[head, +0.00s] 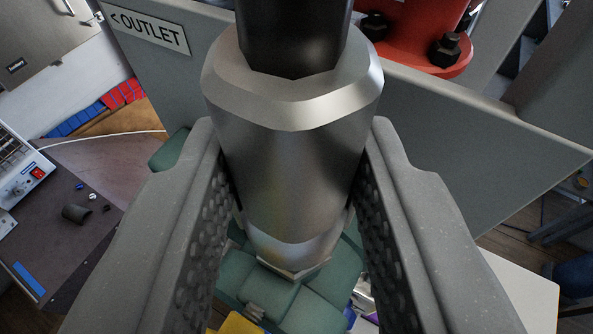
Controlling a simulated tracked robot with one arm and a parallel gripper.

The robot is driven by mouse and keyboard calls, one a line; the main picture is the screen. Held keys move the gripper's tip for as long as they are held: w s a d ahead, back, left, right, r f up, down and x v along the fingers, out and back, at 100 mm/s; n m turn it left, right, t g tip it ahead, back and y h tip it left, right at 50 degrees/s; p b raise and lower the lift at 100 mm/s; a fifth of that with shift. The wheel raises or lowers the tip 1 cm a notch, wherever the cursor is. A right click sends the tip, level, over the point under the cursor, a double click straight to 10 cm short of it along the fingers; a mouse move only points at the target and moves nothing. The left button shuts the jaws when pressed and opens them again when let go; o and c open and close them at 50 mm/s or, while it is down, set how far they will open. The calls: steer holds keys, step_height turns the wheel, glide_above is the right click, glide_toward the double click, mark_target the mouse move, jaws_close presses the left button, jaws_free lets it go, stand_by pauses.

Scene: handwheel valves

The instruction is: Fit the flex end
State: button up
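A metal flex end (294,155) fills the middle of the head view. It is a silver cylinder with a hexagonal collar, and a black hose (292,35) runs from its top out of the picture. My gripper (297,230) has one grey textured finger on each side of the cylinder. Both pads appear to press against its sides. Its lower end narrows to a hex edge in front of green blocks (250,285). Whether that end touches anything cannot be told. The fitting it goes to is not clearly visible.
A grey panel with an "OUTLET" sign (150,29) runs behind the flex end. A red flange (425,45) with dark bolts is close at the upper right. A dark bench (85,215) with small parts lies at left. A pale surface (520,290) is at lower right.

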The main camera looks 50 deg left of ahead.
steer(key=shift+f+b, duration=0.55)
steer(key=shift+f, duration=0.1)
steer(key=o, duration=1.1)
steer(key=shift+c, duration=0.2)
steer(key=v, duration=1.3)
steer(key=shift+s+d, duration=0.15)
steer(key=shift+d, duration=0.25)
steer(key=shift+a+r, duration=0.1)
steer(key=shift+r, duration=0.05)
steer(key=s+a+m+t+h+b, duration=0.2)
steer(key=s+a+m+h+b, duration=0.3)
steer(key=a, duration=0.5)
steer(key=s+f+m+t+h+b, duration=0.3)
steer(key=s+f+m+h+b, duration=0.1)
steer(key=s, duration=0.6)
step_height(320, 180, down, 3)
steer(key=shift+a+r+m+t+h+b, duration=0.15)
steer(key=shift+a+m+t+h+b, duration=0.2)
steer(key=shift+h+b, duration=0.6)
